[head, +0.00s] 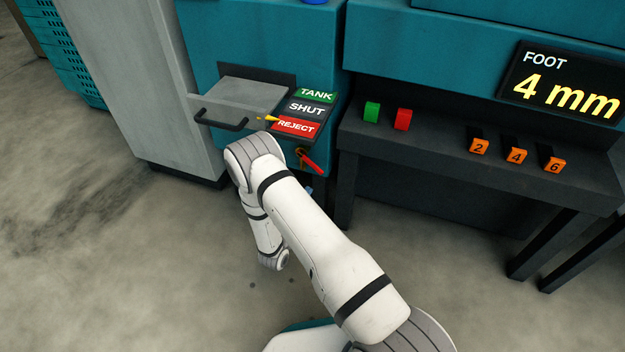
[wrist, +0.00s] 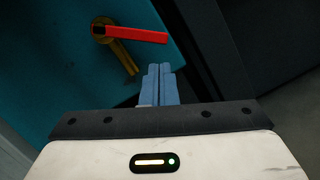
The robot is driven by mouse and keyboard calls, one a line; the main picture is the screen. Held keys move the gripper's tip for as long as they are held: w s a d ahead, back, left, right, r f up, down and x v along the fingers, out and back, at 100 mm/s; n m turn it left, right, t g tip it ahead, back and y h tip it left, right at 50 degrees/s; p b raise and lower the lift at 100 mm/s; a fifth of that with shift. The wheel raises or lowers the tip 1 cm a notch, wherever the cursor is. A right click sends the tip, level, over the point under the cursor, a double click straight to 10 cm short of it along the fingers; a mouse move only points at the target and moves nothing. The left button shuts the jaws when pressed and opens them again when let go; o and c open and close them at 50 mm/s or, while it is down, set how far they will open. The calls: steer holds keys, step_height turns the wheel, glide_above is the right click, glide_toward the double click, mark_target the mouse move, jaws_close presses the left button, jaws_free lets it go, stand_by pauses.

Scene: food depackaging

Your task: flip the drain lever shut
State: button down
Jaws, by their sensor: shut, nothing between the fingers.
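The drain lever is a red handle (head: 313,163) on a brass valve (head: 301,152) low on the teal machine front, below the sign panel. In the wrist view the red handle (wrist: 138,34) sticks out to the right from the brass valve (wrist: 103,30), at an angle to its downward spout (wrist: 125,62). My gripper (wrist: 159,70) is shut and empty, its blue fingers pressed together. The fingertips show just below the handle's free end, with a gap in the picture; the depth between them is unclear. In the head view my arm hides most of the gripper.
A sign panel (head: 306,107) reads TANK, SHUT, REJECT, with a yellow pointer (head: 268,118) beside REJECT. A grey drawer (head: 240,100) with a black handle is left of it. A dark bench (head: 440,145) with coloured blocks stands right. Open floor lies in front.

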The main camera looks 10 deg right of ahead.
steer(key=p+v, duration=0.1)
steer(key=v, duration=0.4)
steer(key=shift+d, duration=0.1)
steer(key=shift+s, duration=0.1)
stand_by(0.3)
